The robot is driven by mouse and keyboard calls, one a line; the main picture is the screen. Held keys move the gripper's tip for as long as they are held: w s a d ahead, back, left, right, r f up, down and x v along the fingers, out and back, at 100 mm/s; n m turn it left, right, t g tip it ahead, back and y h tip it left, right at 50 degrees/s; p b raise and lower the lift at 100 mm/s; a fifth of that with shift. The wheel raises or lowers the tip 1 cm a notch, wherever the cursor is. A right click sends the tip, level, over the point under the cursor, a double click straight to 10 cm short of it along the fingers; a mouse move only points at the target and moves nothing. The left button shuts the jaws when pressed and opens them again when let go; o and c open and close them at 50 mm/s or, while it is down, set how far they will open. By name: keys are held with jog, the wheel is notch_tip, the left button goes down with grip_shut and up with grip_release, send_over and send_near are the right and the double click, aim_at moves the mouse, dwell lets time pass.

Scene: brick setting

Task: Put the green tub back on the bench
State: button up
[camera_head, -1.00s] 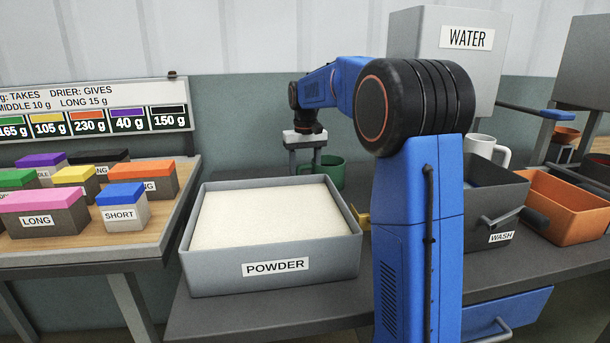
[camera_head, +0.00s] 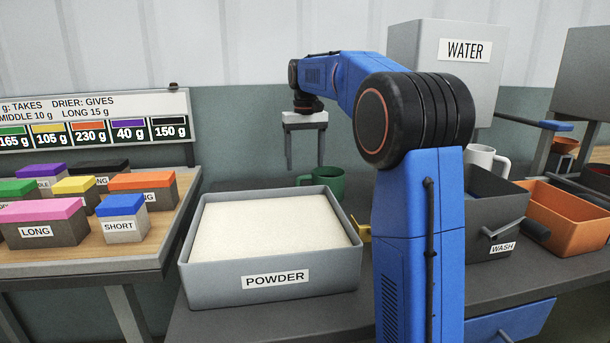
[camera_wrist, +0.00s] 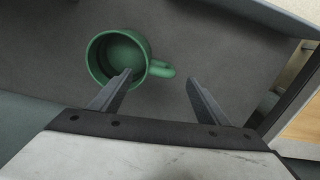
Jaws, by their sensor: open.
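The green tub (camera_head: 327,182), a round cup with a side handle, stands upright on the dark grey bench (camera_head: 265,312) behind the powder box. The box hides its lower part in the head view. In the wrist view the tub (camera_wrist: 117,57) shows from above, and its inside looks empty. Its handle points right, towards the space ahead of the fingers. My gripper (camera_head: 305,166) is open and empty, with its fingers pointing down, above the bench and apart from the tub. In the wrist view the gripper (camera_wrist: 160,84) has the tub beyond its left finger.
The POWDER box (camera_head: 273,280), full of pale powder, stands in front of the tub. A WASH bin (camera_head: 492,215), a white mug (camera_head: 486,158) and an orange bin (camera_head: 565,213) are to the right. Coloured-lid boxes stand on a wooden side table (camera_head: 95,258) at left.

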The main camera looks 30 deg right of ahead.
jog(key=shift+r, duration=1.55)
jog(key=shift+s, duration=0.1)
